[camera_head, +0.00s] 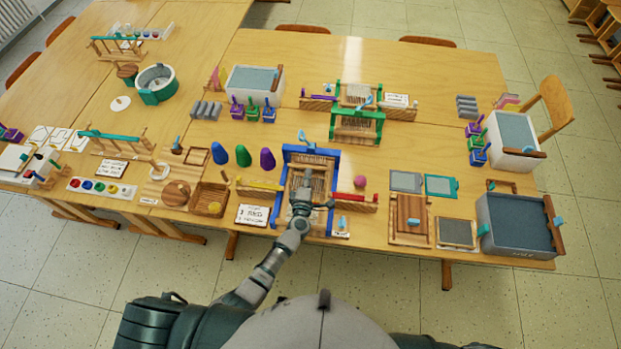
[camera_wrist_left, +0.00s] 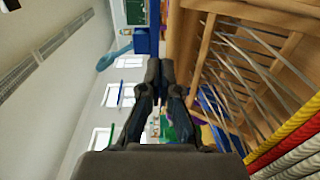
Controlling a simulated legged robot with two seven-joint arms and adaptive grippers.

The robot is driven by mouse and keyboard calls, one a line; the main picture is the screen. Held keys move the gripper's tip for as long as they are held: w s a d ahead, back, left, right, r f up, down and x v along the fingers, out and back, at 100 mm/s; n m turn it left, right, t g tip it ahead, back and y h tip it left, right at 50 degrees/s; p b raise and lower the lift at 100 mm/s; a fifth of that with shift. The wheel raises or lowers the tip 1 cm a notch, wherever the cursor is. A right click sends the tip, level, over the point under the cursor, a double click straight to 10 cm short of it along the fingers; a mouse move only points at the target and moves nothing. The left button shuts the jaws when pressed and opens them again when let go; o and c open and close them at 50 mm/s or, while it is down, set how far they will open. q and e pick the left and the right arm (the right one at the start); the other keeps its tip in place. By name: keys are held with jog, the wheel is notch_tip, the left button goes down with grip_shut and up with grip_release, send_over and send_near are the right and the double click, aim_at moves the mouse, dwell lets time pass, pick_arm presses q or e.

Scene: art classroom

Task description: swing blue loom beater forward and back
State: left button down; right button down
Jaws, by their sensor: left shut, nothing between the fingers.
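The blue loom (camera_head: 332,215) stands at the front middle of the table, with a wooden inner frame and pale threads. Its blue beater bar (camera_head: 312,150) lies across the far end, with a light blue handle (camera_head: 303,137) on top. In the left wrist view a blue part (camera_wrist_left: 146,42) and a light blue handle (camera_wrist_left: 113,56) show beyond the fingertips. My left gripper (camera_head: 301,196) is over the near part of the loom, short of the beater bar. Its fingers (camera_wrist_left: 160,72) are shut and empty beside the threads (camera_wrist_left: 245,65). My right gripper is out of view.
A green loom (camera_head: 378,127) stands behind. Green, blue and purple cones (camera_head: 243,156) are at the left, and a pink ball (camera_head: 360,181) is at the right. A sign card (camera_head: 252,215) lies by the loom's left side. Striped yarn (camera_wrist_left: 290,150) is close to my left gripper.

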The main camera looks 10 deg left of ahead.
pick_arm(q)
jog(key=shift+w+a+f+b, duration=0.1)
jog(key=shift+w+a+b, duration=0.05)
jog(key=shift+w, duration=0.25)
jog(key=shift+w+a+f+b, duration=0.1)
jog(key=shift+w+b, duration=0.05)
jog(key=shift+w, duration=0.25)
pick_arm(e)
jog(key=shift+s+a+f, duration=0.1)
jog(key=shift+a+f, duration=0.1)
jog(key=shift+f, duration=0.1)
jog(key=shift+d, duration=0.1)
pick_arm(q)
jog(key=shift+r, duration=0.1)
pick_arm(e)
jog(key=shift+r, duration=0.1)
